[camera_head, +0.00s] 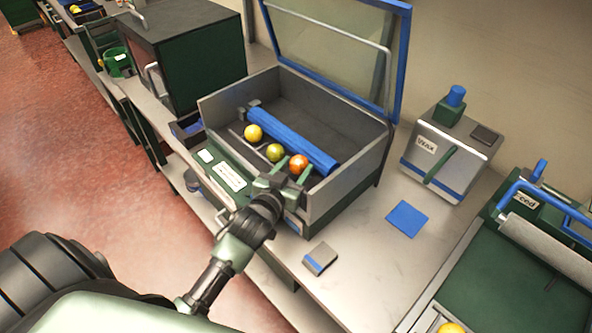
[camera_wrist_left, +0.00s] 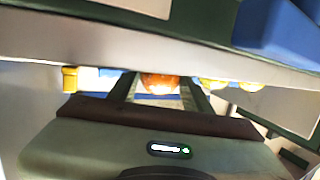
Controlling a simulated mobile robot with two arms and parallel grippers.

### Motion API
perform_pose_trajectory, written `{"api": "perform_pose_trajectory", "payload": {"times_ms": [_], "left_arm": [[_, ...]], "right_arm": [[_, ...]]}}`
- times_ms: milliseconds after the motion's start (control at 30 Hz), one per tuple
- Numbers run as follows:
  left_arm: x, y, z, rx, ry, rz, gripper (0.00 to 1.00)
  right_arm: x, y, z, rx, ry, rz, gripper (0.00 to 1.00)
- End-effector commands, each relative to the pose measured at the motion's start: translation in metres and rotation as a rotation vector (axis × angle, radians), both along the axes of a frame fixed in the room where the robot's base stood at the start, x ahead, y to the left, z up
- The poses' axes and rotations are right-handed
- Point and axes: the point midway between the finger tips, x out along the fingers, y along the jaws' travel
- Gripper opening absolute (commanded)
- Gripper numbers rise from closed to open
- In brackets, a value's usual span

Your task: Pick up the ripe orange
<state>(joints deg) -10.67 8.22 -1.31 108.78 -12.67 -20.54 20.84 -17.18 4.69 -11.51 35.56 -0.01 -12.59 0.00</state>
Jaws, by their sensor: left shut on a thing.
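The ripe orange (camera_head: 298,163) is the reddest of three fruits in the open grey box (camera_head: 345,178). It sits at the right end of their row, beside the blue roller. My left gripper (camera_head: 290,170) reaches over the box's front wall and is shut on this orange. In the left wrist view the orange (camera_wrist_left: 158,83) sits between the two fingers. A green-yellow orange (camera_head: 275,152) and a yellow one (camera_head: 253,132) lie to its left, apart from the gripper. My right gripper is not in view.
The box's glass lid (camera_head: 335,45) stands raised behind. A blue roller (camera_head: 290,138) lies inside. To the right are a wax dispenser (camera_head: 450,150), a blue pad (camera_head: 408,218) and a green roller machine (camera_head: 510,265). The counter before the box holds a small grey block (camera_head: 320,258).

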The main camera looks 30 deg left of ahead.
Motion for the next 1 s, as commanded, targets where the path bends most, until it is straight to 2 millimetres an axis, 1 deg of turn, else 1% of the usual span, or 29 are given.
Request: {"api": "perform_pose_trajectory", "payload": {"times_ms": [33, 167, 267, 500, 600, 700, 800, 900, 1000], "left_arm": [[0.000, 0.000, 0.009, 0.001, -0.006, -0.001, 0.07], [0.001, 0.000, 0.033, 0.002, -0.008, -0.001, 0.07], [0.000, 0.000, 0.056, 0.002, -0.009, -0.002, 0.07], [0.001, 0.000, 0.123, 0.002, -0.011, -0.001, 0.07], [0.001, 0.000, 0.147, 0.001, -0.009, -0.001, 0.07], [0.000, 0.000, 0.165, 0.001, -0.007, -0.002, 0.07], [0.000, 0.000, 0.177, 0.002, -0.005, -0.001, 0.07], [0.000, 0.000, 0.185, 0.001, -0.003, -0.001, 0.07], [0.000, 0.000, 0.187, 0.001, -0.001, -0.001, 0.07]], "right_arm": [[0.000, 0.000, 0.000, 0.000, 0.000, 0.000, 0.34], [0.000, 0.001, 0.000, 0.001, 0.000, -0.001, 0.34], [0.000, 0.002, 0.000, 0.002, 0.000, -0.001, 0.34], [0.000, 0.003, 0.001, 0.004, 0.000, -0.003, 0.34], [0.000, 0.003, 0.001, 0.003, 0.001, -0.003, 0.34], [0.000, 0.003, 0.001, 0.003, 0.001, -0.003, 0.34], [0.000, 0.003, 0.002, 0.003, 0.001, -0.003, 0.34], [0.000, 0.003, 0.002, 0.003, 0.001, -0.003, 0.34], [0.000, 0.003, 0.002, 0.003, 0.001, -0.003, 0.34]]}}
